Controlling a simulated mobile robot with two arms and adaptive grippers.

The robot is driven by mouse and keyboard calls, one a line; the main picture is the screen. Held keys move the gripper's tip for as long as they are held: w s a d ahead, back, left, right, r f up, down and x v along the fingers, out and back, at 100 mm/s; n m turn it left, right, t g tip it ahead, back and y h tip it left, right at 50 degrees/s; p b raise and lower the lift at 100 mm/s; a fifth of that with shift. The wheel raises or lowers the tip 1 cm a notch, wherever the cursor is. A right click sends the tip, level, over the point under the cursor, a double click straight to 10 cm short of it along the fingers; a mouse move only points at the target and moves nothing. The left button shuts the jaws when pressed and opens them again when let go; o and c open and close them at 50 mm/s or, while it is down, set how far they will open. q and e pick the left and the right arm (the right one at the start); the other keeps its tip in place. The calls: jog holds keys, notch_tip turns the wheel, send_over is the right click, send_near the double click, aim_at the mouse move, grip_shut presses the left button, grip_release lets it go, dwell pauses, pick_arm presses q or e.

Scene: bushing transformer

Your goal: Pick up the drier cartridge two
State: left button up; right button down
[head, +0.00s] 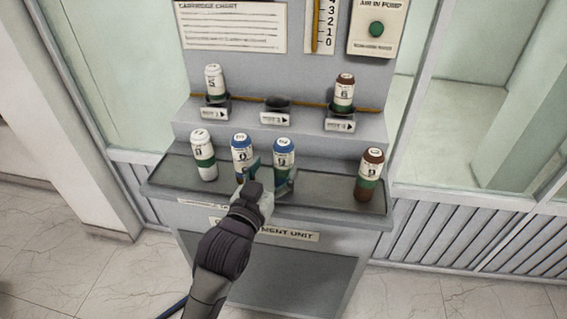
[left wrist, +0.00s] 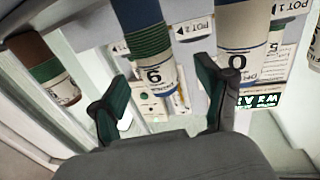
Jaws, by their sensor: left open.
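Two blue-capped cartridges stand upright side by side on the lower ledge, a left one (head: 240,146) and a right one (head: 284,152). I cannot tell from their labels which is drier cartridge two. My left gripper (head: 268,178) is open in front of this pair, its fingers near the right one and partly hiding both lower ends. In the left wrist view, the open left gripper (left wrist: 160,105) has a cartridge with a green band (left wrist: 152,48) beyond the gap between its fingers. Another cartridge, marked 0 (left wrist: 240,40), is behind the right finger. My right gripper is out of view.
A white-capped cartridge (head: 203,150) stands left on the ledge and a brown-capped one (head: 371,170) stands right. On the upper step, a white-capped (head: 214,80) and a brown-capped cartridge (head: 344,92) sit in holders beside an empty middle holder (head: 277,103). The ledge (head: 325,190) is clear between the right blue-capped and brown-capped cartridges.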

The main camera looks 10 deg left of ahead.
aim_at(280, 163)
pick_arm(q)
jog(key=x, duration=0.5)
jog(key=shift+s+d+f+p, duration=0.1)
jog(key=shift+d+p, duration=0.15)
jog(key=shift+p, duration=0.15)
jog(key=shift+s, duration=0.1)
jog(key=c, duration=1.3)
jog(key=shift+c, duration=0.7)
